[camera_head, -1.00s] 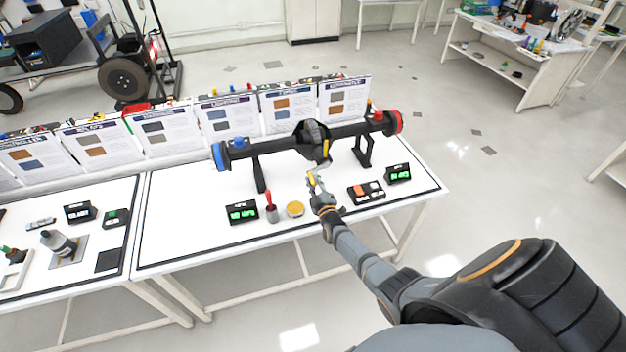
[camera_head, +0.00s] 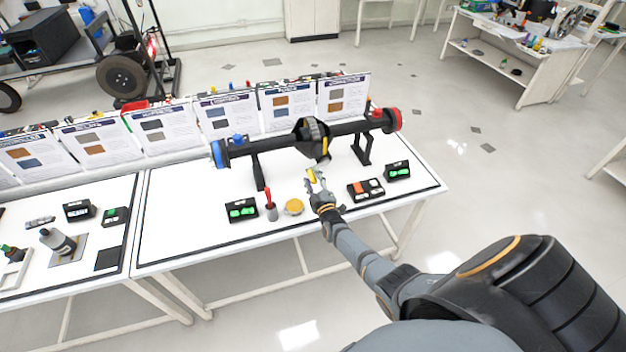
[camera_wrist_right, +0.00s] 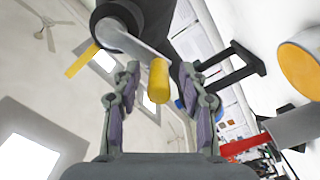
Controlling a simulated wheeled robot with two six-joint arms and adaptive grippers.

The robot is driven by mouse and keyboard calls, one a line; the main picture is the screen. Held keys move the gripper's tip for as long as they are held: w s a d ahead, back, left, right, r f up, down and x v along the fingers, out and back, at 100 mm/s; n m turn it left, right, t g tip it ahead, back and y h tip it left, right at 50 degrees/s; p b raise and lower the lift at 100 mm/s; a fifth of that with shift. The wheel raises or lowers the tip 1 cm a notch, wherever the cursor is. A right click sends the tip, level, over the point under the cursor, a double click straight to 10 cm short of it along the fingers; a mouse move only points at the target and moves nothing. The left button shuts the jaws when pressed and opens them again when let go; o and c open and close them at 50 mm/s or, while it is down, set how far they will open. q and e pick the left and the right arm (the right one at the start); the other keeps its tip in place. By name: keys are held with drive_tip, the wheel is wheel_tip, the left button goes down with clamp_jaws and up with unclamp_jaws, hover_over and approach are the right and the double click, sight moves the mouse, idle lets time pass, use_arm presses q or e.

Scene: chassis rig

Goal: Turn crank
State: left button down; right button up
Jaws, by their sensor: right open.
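A black axle (camera_head: 275,141) with a blue left end and a red right end rests on two black stands on the table. Its crank has a grey arm (camera_wrist_right: 138,43) and a yellow handle (camera_wrist_right: 158,80). The handle also shows in the head view (camera_head: 311,174), just beyond my right gripper (camera_head: 315,184). In the wrist view my right gripper (camera_wrist_right: 160,76) is open. The handle appears between its two fingertips, with gaps on both sides; depth is hard to tell. A second yellow piece (camera_wrist_right: 82,61) sticks out beside the crank hub. My left gripper is out of view.
Small display boxes (camera_head: 241,210) and (camera_head: 397,171), a button box (camera_head: 366,190), a red-handled tool in a cup (camera_head: 271,207) and a round yellow-topped thing (camera_head: 294,207) stand along the front. Paper panels (camera_head: 229,114) line the back.

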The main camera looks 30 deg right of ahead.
drive_tip(key=shift+s, duration=0.1)
drive_tip(key=shift+s+a, duration=0.1)
drive_tip(key=shift+s, duration=0.25)
drive_tip(key=v, duration=1.1)
drive_tip(key=s+a+f+m+g+y+b, duration=0.1)
drive_tip(key=s+f+g, duration=0.3)
drive_tip(key=f, duration=0.5)
drive_tip(key=s+a+f+m+g+y, duration=0.1)
drive_tip(key=s+f, duration=0.5)
drive_tip(key=f, duration=0.2)
drive_tip(key=s+a+f+m+g+y+b, duration=0.1)
drive_tip(key=s+f+g, duration=0.3)
drive_tip(key=f, duration=0.5)
drive_tip(key=s+f+m+g, duration=0.1)
drive_tip(key=s+f, duration=0.3)
drive_tip(key=s, duration=0.5)
drive_tip(key=s+a+f+m+g, duration=0.1)
drive_tip(key=s+f+m+g, duration=0.1)
drive_tip(key=s, duration=0.7)
drive_tip(key=s+a+f+m+g, duration=0.1)
drive_tip(key=s+f+g, duration=0.3)
drive_tip(key=s+f, duration=0.3)
drive_tip(key=s+b, duration=0.1)
drive_tip(key=s, duration=0.1)
drive_tip(key=shift+s+y, duration=0.3)
drive_tip(key=shift+s, duration=0.1)
